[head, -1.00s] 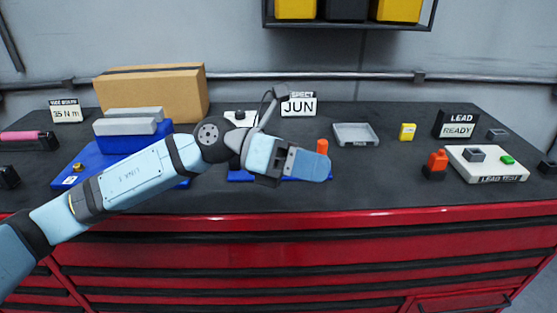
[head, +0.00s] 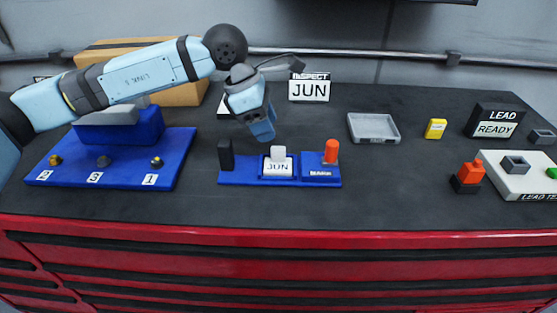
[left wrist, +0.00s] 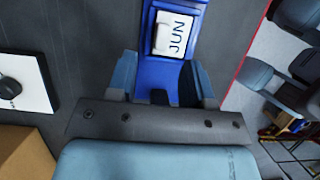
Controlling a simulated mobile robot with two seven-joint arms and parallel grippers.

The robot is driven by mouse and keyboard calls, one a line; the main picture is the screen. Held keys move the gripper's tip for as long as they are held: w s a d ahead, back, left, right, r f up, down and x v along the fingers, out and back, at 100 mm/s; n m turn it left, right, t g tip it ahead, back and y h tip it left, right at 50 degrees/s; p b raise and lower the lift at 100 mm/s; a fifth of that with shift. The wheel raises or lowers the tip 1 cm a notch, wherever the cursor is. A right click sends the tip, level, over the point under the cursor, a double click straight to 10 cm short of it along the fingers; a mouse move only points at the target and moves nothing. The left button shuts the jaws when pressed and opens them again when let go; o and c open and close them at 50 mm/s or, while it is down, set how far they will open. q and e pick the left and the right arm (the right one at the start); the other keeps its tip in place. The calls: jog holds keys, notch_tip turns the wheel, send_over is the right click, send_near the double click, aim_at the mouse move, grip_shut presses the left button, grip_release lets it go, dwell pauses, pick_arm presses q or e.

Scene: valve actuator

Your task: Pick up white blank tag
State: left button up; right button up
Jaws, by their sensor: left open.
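A white tag lettered JUN (head: 278,167) sits in the middle of a blue holder (head: 240,180) on the bench. No white tag without lettering can be made out. In the left wrist view the JUN tag (left wrist: 173,34) lies ahead of the fingertips in the blue holder (left wrist: 160,73). My left gripper (head: 263,132) points down above and behind the holder, a little left of the tag. Its two fingers (left wrist: 160,78) are apart with nothing held between them. My right gripper is not in view.
A black block (head: 226,154) and an orange peg (head: 331,151) stand at the holder's ends. A blue stand with numbered pegs (head: 125,178) is at left. A grey tray (head: 373,128) is at right. A JUN sign (head: 309,90) stands behind. The front bench strip is clear.

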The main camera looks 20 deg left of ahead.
aim_at(280, 148)
pick_arm(q)
jog(key=shift+d+x, duration=0.15)
jog(key=shift+x, duration=1.6)
jog(key=shift+d+x, duration=0.15)
jog(key=shift+x, duration=1.55)
jog(key=shift+r, duration=0.15)
grip_shut()
